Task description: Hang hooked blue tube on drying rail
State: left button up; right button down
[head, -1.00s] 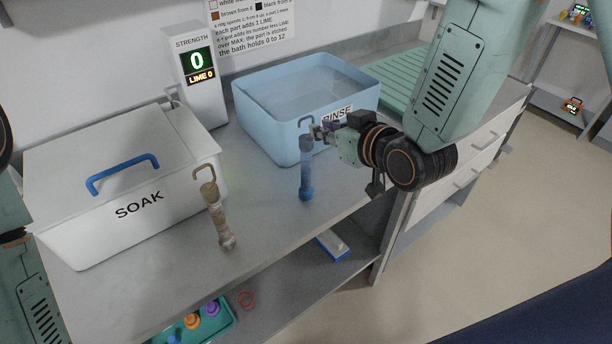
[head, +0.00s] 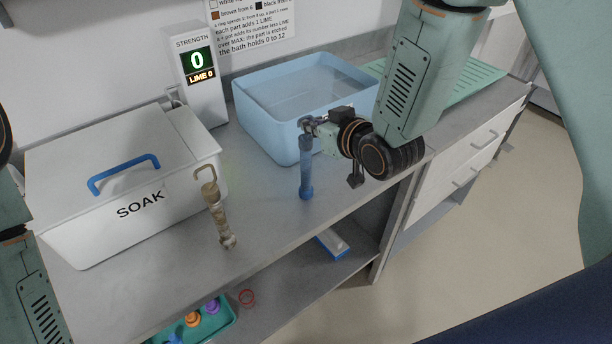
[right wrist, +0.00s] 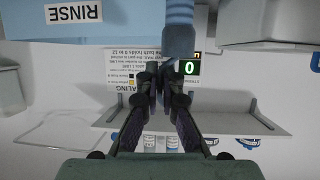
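The hooked blue tube (head: 306,172) stands upright in front of the blue rinse tub, its lower end at or just above the counter; I cannot tell which. My right gripper (head: 308,126) is at its hooked top and hides most of the hook. In the right wrist view the fingers (right wrist: 160,80) are close together at the tube's end (right wrist: 180,38), apparently shut on the hook. My left gripper is out of view.
A brown crusted hooked tube (head: 217,212) stands left on the counter, beside the white SOAK box (head: 95,225). The rinse tub (head: 275,120) and STRENGTH display (head: 198,75) stand behind. A green slatted rack (head: 478,82) lies right. A teal tray (head: 222,325) is below.

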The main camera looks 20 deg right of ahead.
dwell(0.7)
notch_tip(320, 180, up, 10)
dwell(0.4)
jog(key=shift+s+f, duration=0.1)
